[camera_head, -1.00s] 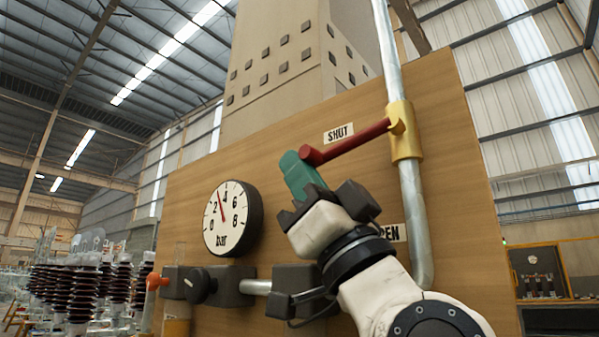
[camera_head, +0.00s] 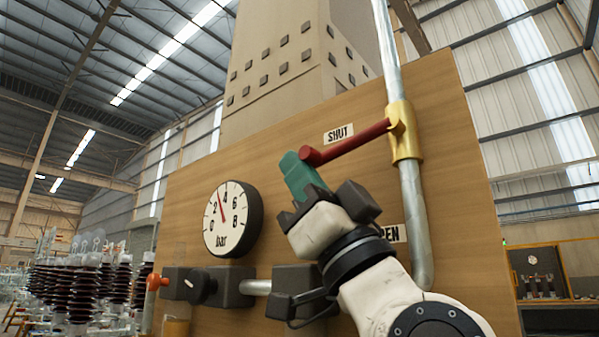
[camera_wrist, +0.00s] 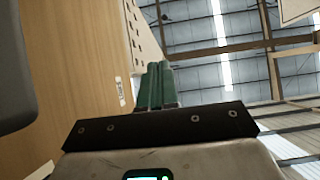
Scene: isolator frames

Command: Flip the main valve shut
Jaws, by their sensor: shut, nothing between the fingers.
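The main valve has a brass body (camera_head: 404,130) on a vertical grey pipe. Its red lever (camera_head: 350,143) reaches left and slightly down from the body, its rounded end just under the SHUT label (camera_head: 338,133). My gripper (camera_head: 292,160) has green fingers, pressed together and empty. Their tips are beside the lever's left end in the head view, overlapping it in the picture; I cannot tell whether they touch. The OPEN label (camera_head: 396,233) is partly hidden behind my gripper. In the wrist view my shut fingers (camera_wrist: 156,68) point up, and the lever does not show.
A wooden panel (camera_head: 280,220) backs the valve. A round bar gauge (camera_head: 231,219) is left of my gripper. Below it are a dark knob (camera_head: 197,286) and a horizontal pipe (camera_head: 255,287).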

